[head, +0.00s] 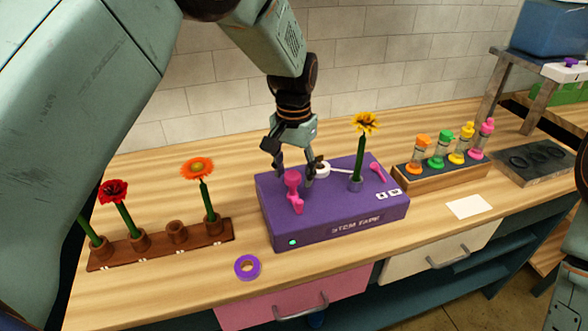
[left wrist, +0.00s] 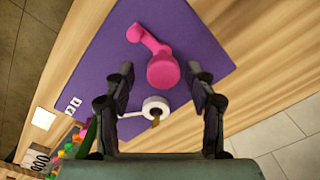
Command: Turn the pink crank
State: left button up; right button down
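The purple stem tape box (head: 340,222) stands on the wooden bench, with a green light on its front. The pink crank (head: 293,193) is on its top at the left, with a tall knob and an arm toward the front edge. My left gripper (head: 293,176) is open and points down at the crank. In the left wrist view the pink crank's round knob (left wrist: 162,72) lies between the open fingertips (left wrist: 161,75), with a gap on each side. A white tape roll (left wrist: 155,107) sits close behind the knob; dark fingers partly cover it in the head view.
A yellow flower (head: 364,123) stands upright on the box, near a small pink lever (head: 377,172). A wooden rack (head: 160,245) with red and orange flowers is left. A purple ring (head: 247,267) lies in front. A tray of coloured bottles (head: 440,178) and a white card (head: 470,207) are right.

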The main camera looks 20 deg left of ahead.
pick_arm(q)
jog(key=shift+w+a+f, duration=0.1)
jog(key=shift+a, duration=0.3)
jog(key=c, duration=0.3)
jog(key=shift+c, duration=0.7)
jog(key=shift+d, duration=0.35)
jog(key=c, duration=0.3)
jog(key=shift+a, duration=0.2)
jog(key=c, duration=0.3)
jog(key=shift+d, duration=0.1)
pick_arm(e)
jog(key=shift+a, duration=0.1)
jog(key=shift+r, duration=0.1)
